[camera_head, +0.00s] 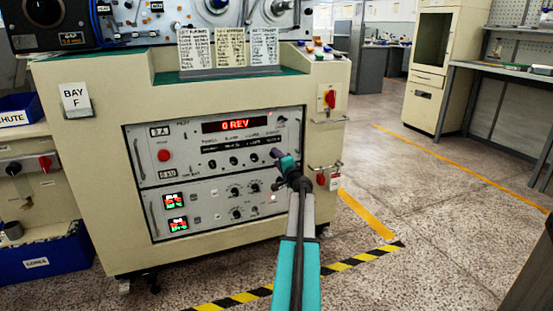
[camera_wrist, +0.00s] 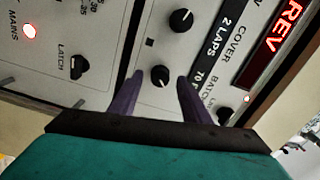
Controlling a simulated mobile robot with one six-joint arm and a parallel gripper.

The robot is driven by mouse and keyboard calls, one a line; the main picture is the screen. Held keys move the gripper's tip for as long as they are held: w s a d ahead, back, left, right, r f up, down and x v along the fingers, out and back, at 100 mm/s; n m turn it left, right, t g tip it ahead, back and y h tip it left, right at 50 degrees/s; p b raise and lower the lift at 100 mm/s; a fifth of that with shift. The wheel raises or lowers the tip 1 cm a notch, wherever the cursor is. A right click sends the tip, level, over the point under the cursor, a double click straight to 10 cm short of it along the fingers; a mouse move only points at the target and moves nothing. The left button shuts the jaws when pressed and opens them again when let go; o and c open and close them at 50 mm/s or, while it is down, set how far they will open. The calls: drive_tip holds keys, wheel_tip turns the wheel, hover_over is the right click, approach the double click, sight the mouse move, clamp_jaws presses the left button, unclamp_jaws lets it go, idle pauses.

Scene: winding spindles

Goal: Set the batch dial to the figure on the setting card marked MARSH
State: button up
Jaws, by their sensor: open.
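My gripper (camera_wrist: 161,78) is open. Its two purple fingers stand on either side of the dial, with gaps showing; I cannot tell how deep they reach. In the head view my gripper (camera_head: 277,154) is at the right end of the knob row and covers the dial. Three setting cards (camera_head: 195,49), (camera_head: 230,48), (camera_head: 264,47) stand on the ledge above; their writing is too small to read.
The cover knob (camera_wrist: 181,20), by a window reading 2 LAPS, sits close beside the dial. A latch knob (camera_wrist: 79,66) and lit mains lamp (camera_wrist: 30,31) are further left. A red display (camera_head: 231,125) reads 0 REV. A handle bar (camera_head: 325,167) juts out right of the panel.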

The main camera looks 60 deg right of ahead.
drive_tip(key=p+v, duration=0.2)
drive_tip(key=v, duration=1)
drive_tip(key=shift+s+a+p, duration=0.2)
drive_tip(key=shift+a+p, duration=0.05)
drive_tip(key=shift+p, duration=0.05)
idle(0.4)
